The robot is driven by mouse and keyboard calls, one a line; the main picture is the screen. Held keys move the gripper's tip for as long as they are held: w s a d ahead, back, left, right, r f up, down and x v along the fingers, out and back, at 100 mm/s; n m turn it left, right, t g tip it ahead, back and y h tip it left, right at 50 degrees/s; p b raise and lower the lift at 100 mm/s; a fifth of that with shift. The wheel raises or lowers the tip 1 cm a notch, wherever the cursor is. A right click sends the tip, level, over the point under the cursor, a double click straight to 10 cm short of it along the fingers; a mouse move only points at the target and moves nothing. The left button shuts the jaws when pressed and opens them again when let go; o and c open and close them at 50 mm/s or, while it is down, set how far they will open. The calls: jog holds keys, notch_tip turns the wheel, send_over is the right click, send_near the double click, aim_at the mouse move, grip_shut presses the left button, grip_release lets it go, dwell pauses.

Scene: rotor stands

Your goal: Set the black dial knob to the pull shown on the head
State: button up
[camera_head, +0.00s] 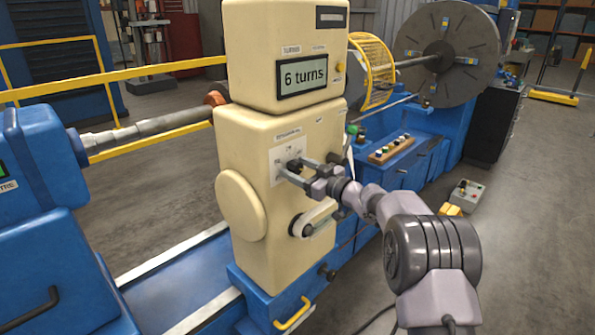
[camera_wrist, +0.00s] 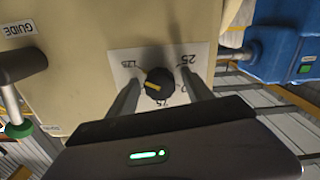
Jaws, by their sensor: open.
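The black dial knob (camera_wrist: 157,85) sits on a white scale plate on the cream housing (camera_head: 240,200). Its yellow pointer mark lies on the left side of its face in the wrist view. The scale shows "1.25" at left, "25" at right and a partly hidden figure, perhaps "75", below. In the head view the knob (camera_head: 295,164) is partly hidden. My gripper (camera_head: 293,169) is open, with one finger on each side of the knob. In the wrist view my gripper (camera_wrist: 160,77) shows gaps beside the knob.
A shaft (camera_head: 150,128) runs in from the left. A dark part (camera_wrist: 22,64) by the "GUIDE" label sticks out at left.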

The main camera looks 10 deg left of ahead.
jog(key=shift+c, duration=0.5)
grip_shut()
jog(key=n+b, duration=0.2)
jog(key=n, duration=0.4)
jog(key=shift+n+b, duration=0.3)
jog(key=n+b, duration=0.2)
jog(key=n, duration=0.2)
jog(key=shift+n, duration=0.7)
jog(key=shift+o, duration=0.5)
grip_release()
